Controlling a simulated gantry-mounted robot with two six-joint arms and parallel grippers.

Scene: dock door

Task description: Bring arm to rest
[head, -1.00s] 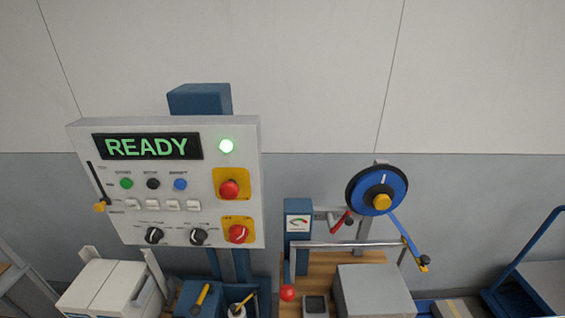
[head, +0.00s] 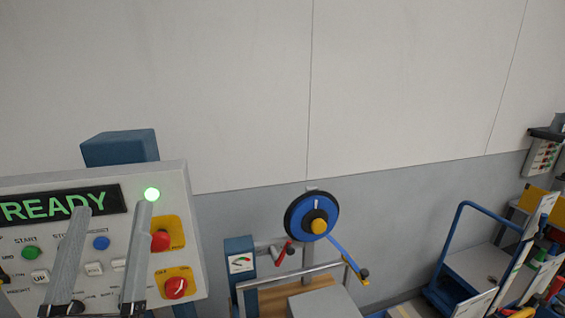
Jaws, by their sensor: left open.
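My left gripper (head: 108,258) is at the lower left of the head view, in front of the control panel (head: 179,212). Its two grey fingers point up and stand apart, with nothing between them. They cover part of the panel's buttons and labels. Whether the fingers touch the panel cannot be told. My right gripper is not in view.
A blue strap reel (head: 298,222) stands right of the panel, above a bench with a gauge box (head: 240,262) and a grey box (head: 322,303). A blue cart (head: 457,235) and a cluttered station stand at the right. The wall above is bare.

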